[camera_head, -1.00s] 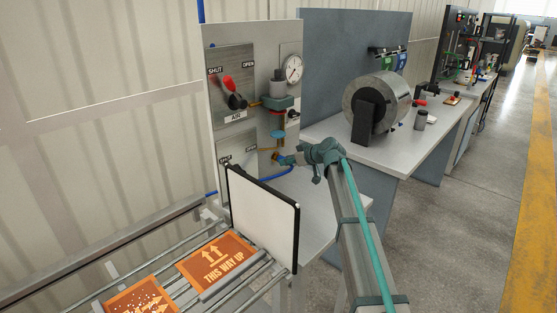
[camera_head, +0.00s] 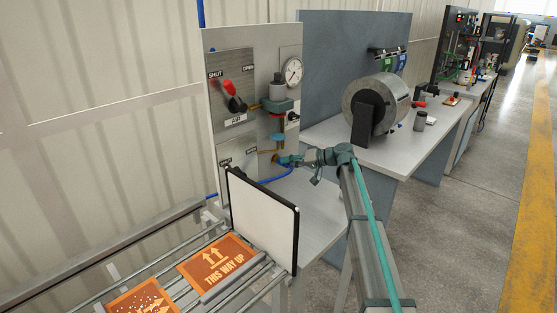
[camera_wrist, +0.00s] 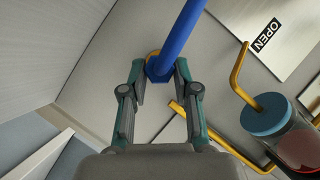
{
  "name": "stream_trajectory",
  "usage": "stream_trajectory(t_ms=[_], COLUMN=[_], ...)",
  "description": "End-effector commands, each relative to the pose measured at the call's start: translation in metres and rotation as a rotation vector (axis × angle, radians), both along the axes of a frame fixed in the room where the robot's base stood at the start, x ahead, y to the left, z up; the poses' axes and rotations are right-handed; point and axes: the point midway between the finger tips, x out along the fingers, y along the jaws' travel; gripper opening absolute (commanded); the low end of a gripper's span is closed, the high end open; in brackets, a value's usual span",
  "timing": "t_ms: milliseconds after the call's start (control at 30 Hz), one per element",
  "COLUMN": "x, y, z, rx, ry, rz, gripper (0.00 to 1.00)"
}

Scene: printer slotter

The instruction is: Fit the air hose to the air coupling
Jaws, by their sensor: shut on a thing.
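The blue air hose (camera_wrist: 182,35) has its end between my gripper's fingertips (camera_wrist: 159,68) in the wrist view. My gripper is shut on it. In the head view my gripper (camera_head: 291,160) is low in front of the air panel, and the hose (camera_head: 276,179) hangs below it in a curve. A brass fitting (camera_head: 276,157), apparently the air coupling, is beside the fingertips on the panel. In the wrist view a yellow ring (camera_wrist: 150,58) shows at the hose end. I cannot tell whether the hose is seated on the coupling.
The panel carries a red-handled lever (camera_head: 229,89), a regulator (camera_head: 278,103) and a gauge (camera_head: 292,71). A white board with a black frame (camera_head: 262,218) stands in front, close below the hose. A bench with a metal drum (camera_head: 382,100) is to the right.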

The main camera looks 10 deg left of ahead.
Motion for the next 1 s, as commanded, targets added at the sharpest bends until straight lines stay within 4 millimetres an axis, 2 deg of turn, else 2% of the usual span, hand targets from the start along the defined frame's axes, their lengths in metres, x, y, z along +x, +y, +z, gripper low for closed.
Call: stream_trajectory(t_ms=[233,367,400,533,867,1000], x=[0.002,0.005,0.003,0.002,0.002,0.000], y=[0.002,0.001,0.002,0.001,0.000,-0.009], z=[0.001,-0.001,0.000,0.000,-0.001,0.002], rx=[0.008,0.087,0.080,0.077,0.074,0.074], ry=[0.005,0.128,0.115,0.113,0.111,0.111], rz=[-0.004,-0.005,-0.004,-0.004,-0.003,-0.003], gripper=[0.00,0.00,0.36,0.58,0.59,0.59])
